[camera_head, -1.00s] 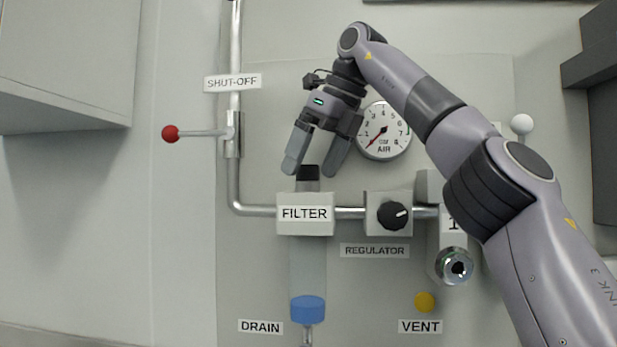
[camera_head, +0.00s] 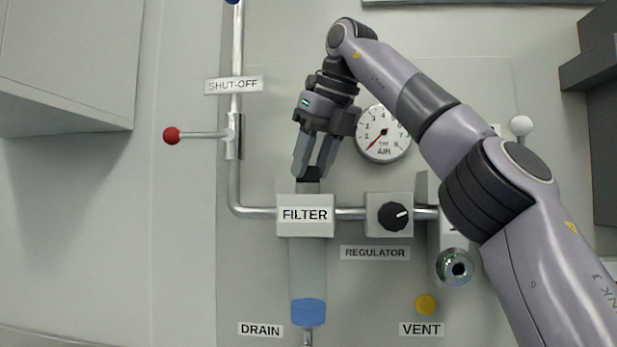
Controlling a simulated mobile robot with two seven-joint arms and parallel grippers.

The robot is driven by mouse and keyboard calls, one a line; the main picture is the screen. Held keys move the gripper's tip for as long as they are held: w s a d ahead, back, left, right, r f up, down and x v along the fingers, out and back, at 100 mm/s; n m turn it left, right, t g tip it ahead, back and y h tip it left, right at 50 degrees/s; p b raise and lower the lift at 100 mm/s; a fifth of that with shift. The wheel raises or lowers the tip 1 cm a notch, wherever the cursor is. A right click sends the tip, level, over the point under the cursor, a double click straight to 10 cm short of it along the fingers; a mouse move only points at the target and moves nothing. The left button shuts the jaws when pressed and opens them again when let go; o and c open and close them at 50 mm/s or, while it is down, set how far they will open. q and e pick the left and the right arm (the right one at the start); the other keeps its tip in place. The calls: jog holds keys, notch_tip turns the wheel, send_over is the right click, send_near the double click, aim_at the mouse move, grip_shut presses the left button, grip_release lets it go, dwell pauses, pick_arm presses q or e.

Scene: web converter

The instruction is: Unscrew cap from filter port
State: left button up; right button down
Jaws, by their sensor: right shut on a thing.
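The filter block (camera_head: 325,229) sits in the pipe run, marked with a FILTER label. A grey port stub (camera_head: 308,187) stands upright from its top. The black cap (camera_head: 311,173) is on top of the stub, partly covered by the fingers. My right gripper (camera_head: 310,175) reaches down from above and is shut on the cap. Below the block hangs the clear filter bowl (camera_head: 307,265) with a blue lower end (camera_head: 308,311). My left gripper is not in view.
A pressure gauge (camera_head: 383,134) is close to the right of my gripper. A regulator with a black knob (camera_head: 391,216) sits right of the filter. The red-balled shut-off lever (camera_head: 171,135) is at left. A yellow vent button (camera_head: 426,304) is lower right.

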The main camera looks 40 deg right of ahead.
jog(key=n+p, duration=0.1)
jog(key=n+y+p, duration=0.1)
jog(key=shift+d+r+n, duration=0.15)
jog(key=shift+d+n, duration=0.15)
jog(key=shift+n+y+p, duration=0.4)
jog(key=shift+n, duration=0.1)
jog(key=shift+d+n+p, duration=0.1)
jog(key=shift+n+p, duration=0.4)
jog(key=n+y+p, duration=0.1)
jog(key=n+p, duration=0.1)
jog(key=p, duration=0.1)
jog(key=shift+d+n+g+y, duration=0.15)
jog(key=shift+n+g+y, duration=0.15)
jog(key=shift+g, duration=0.1)
jog(key=shift+s+a+r+n+p, duration=0.15)
jog(key=shift+s+a+n+p, duration=0.1)
jog(key=shift+n+p, duration=0.15)
